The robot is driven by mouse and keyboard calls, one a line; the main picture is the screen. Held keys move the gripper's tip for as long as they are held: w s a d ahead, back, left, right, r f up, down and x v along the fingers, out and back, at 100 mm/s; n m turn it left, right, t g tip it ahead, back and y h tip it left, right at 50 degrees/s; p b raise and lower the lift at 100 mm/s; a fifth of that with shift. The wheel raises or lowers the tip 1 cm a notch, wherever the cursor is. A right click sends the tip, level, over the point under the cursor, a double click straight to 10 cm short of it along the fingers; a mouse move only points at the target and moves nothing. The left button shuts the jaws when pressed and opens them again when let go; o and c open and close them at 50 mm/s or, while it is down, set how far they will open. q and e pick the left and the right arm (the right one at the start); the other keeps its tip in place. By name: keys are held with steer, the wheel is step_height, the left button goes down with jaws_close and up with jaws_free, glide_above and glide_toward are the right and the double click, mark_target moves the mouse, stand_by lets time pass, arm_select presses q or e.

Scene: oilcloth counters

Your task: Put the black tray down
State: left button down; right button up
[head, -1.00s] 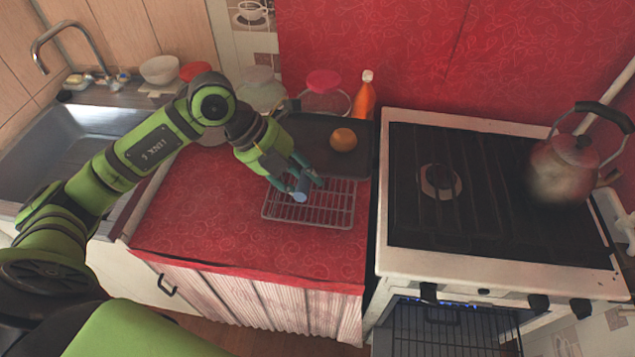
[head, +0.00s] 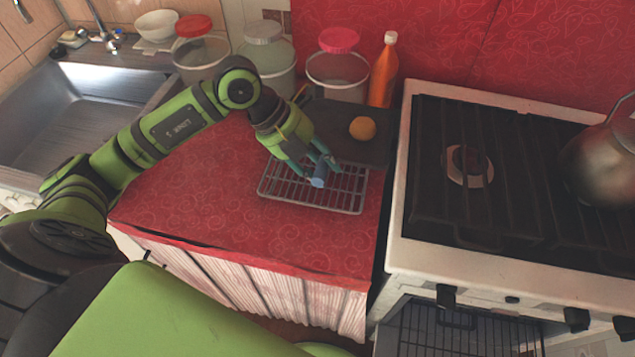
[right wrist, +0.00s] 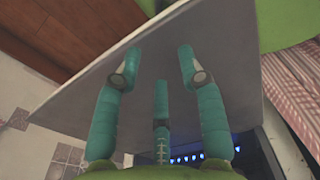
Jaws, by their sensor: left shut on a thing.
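The black tray (head: 335,118) lies flat at the back of the red counter, with an orange fruit (head: 362,128) on it. My left gripper (head: 318,170) is in front of the tray, above a wire rack (head: 345,192). It is shut on a small blue cylinder (head: 318,181) and does not hold the tray. Its hand hides part of the tray's left side. In the right wrist view my right gripper (right wrist: 160,62) has its fingers spread, with nothing visible between them.
Behind the right fingers is a flat grey panel (right wrist: 90,90); I cannot tell what it is. A stove (head: 450,215) with a kettle (head: 605,165) stands right of the counter. Jars and an orange bottle (head: 384,70) line the back. The counter's front left is clear.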

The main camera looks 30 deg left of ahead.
arm_select(q)
step_height(320, 180, down, 8)
steer(key=shift+f+p, duration=0.25)
steer(key=shift+p, duration=0.25)
arm_select(e)
steer(key=shift+w+r, duration=0.4)
steer(key=shift+r, duration=0.2)
arm_select(q)
steer(key=c, duration=0.9)
jaws_free()
steer(key=shift+s, duration=0.1)
steer(key=shift+o, duration=0.2)
steer(key=shift+a+r+p, duration=0.15)
steer(key=shift+r+p, duration=0.15)
steer(key=shift+r, duration=0.05)
arm_select(e)
steer(key=shift+a+r, duration=0.1)
steer(key=shift+r, duration=0.2)
arm_select(q)
steer(key=p+v, duration=0.7)
steer(key=v, duration=0.4)
arm_select(e)
step_height(320, 180, up, 7)
arm_select(q)
steer(key=shift+s+a, duration=0.1)
